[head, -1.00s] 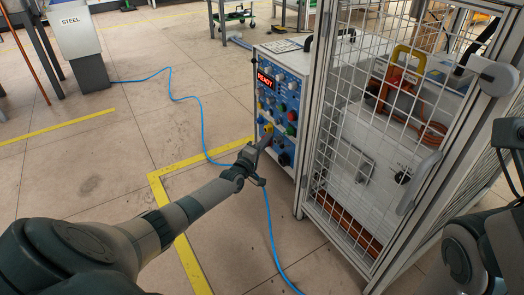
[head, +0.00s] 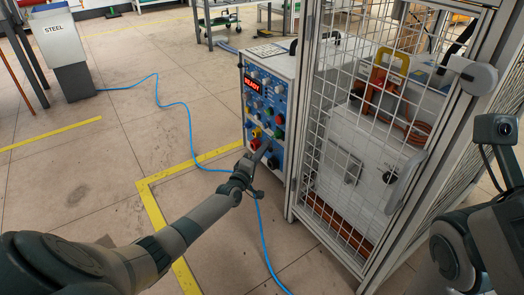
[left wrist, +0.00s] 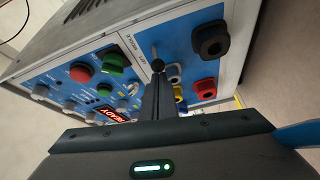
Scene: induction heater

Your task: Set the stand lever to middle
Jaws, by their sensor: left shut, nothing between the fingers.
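The blue control panel (head: 264,112) is on the front of a grey cabinet, with a red READY display. My left gripper (head: 266,148) is shut and empty, its fingertips close to the lower part of the panel. In the left wrist view the shut fingers (left wrist: 157,88) point at a small thin metal lever (left wrist: 155,54) beside printed lettering. The fingertips overlap the lever's lower end in that view; I cannot tell whether they touch it or which position it is in. In the head view the lever is too small to make out. My right gripper is out of view.
Around the lever sit a green knob (left wrist: 109,63), a red button (left wrist: 81,72), a black socket (left wrist: 211,40) and a red socket (left wrist: 206,88). A mesh cage (head: 365,130) stands right of the panel. A blue cable (head: 190,125) crosses the floor.

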